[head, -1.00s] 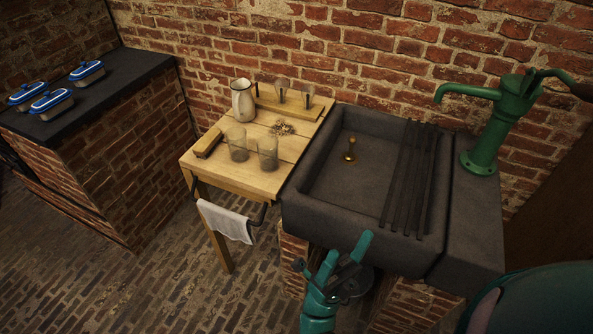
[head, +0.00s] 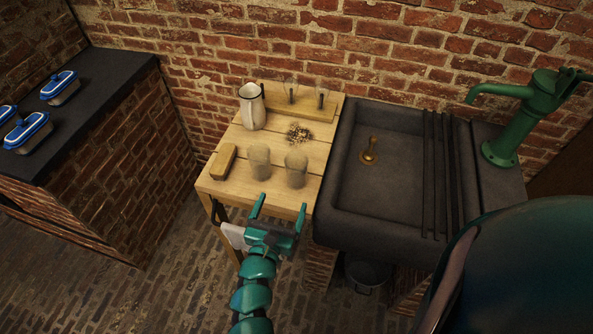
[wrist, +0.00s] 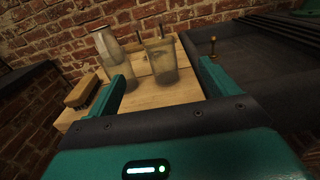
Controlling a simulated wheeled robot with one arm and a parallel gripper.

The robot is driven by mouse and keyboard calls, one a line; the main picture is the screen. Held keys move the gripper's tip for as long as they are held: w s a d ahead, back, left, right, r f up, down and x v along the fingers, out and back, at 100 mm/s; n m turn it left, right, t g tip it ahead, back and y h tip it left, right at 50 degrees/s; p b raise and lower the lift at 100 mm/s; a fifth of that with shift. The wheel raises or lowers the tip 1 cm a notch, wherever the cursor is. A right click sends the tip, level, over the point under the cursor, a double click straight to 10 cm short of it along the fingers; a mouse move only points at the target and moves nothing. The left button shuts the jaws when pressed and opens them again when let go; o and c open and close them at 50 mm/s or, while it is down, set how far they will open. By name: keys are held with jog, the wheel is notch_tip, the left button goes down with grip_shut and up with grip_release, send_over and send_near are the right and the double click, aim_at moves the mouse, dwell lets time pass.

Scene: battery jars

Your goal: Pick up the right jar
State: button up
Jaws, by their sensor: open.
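Two clear glass jars stand upright side by side near the front of the wooden table. The right jar (head: 296,168) is closer to the sink, and it also shows in the wrist view (wrist: 161,62). The left jar (head: 260,162) stands just beside it and shows in the wrist view (wrist: 117,72). My gripper (head: 281,209) is open and empty at the table's front edge, short of both jars. In the wrist view, the right jar appears between my fingers (wrist: 165,85), farther off, and nothing touches it.
On the wooden table (head: 238,190) are a wooden brush (head: 224,161), a white pitcher (head: 252,107), a small pile of bits (head: 298,132) and a wooden rack (head: 312,111). A dark stone sink (head: 385,195) adjoins the right side. A towel (head: 233,236) hangs at the front.

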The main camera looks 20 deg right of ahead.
jog(key=p, duration=0.3)
send_near(299, 152)
jog(key=shift+w+d, duration=0.6)
jog(key=shift+d, duration=0.1)
jog(key=p+x, duration=0.3)
jog(key=x, duration=0.1)
jog(key=shift+w+r+p, duration=0.15)
jog(key=shift+w+p, duration=0.15)
jog(key=shift+w, duration=0.05)
jog(key=shift+w+d, duration=0.15)
jog(key=shift+w, duration=0.15)
jog(key=c, duration=1.4)
jog(key=shift+c, duration=0.2)
